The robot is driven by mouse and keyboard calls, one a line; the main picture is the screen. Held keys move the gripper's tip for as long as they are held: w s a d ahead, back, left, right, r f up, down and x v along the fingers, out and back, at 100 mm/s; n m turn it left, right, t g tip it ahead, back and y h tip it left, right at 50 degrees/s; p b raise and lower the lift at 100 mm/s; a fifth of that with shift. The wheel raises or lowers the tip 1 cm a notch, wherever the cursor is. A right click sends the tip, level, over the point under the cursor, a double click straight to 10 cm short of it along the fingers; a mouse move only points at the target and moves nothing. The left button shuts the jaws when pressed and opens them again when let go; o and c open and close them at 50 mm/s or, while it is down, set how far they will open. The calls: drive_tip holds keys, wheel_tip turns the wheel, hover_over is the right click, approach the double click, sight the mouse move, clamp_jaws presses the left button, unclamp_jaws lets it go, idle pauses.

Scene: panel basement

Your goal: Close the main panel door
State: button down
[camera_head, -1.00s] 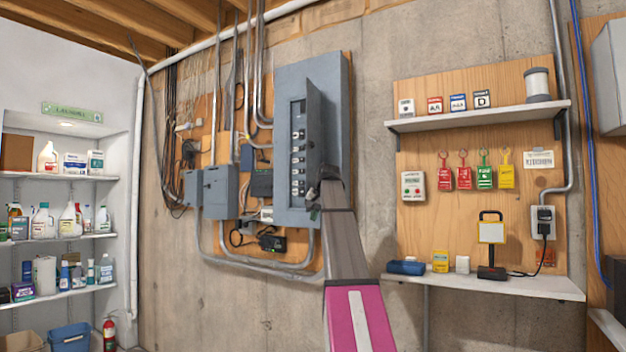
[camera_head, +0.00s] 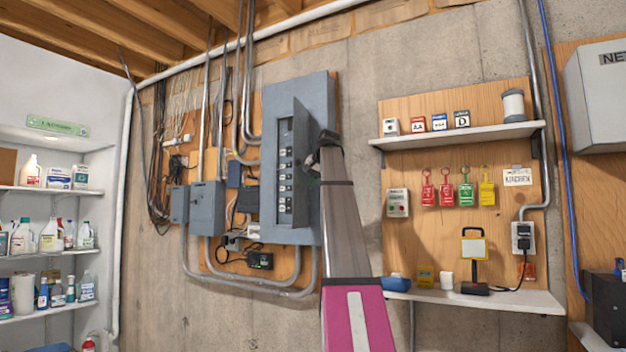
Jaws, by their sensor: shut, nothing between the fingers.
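The main panel (camera_head: 271,160) is a tall grey metal box on the wall, left of the picture's middle. Its door (camera_head: 305,155) is hinged at the right of the opening and stands open, swung outward. A column of breakers (camera_head: 285,170) shows to the left of the door. My gripper (camera_head: 326,145) is shut and empty, at the end of my arm, in front of the panel's right side and beside the door's outer face. The fingertips are small and dark here, and I cannot tell whether they touch the door. My arm hides the panel's lower right edge.
Smaller grey boxes (camera_head: 206,208) and conduits sit left of and below the panel. To the right, an upper shelf (camera_head: 460,135) and a lower shelf (camera_head: 500,298) with a lamp-like stand (camera_head: 474,255) jut from the wall. Stocked shelves (camera_head: 50,252) stand at far left.

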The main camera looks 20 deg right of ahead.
sight(294, 204)
drive_tip(key=shift+w+a+f, duration=0.6)
drive_tip(key=shift+w+f, duration=0.15)
drive_tip(key=shift+w, duration=0.25)
drive_tip(key=shift+w+a+f, duration=0.6)
drive_tip(key=shift+w+f, duration=0.1)
drive_tip(key=shift+w, duration=0.25)
drive_tip(key=shift+w+a+f, duration=0.6)
drive_tip(key=shift+w+f, duration=0.15)
drive_tip(key=shift+w, duration=0.25)
drive_tip(key=shift+a, duration=0.1)
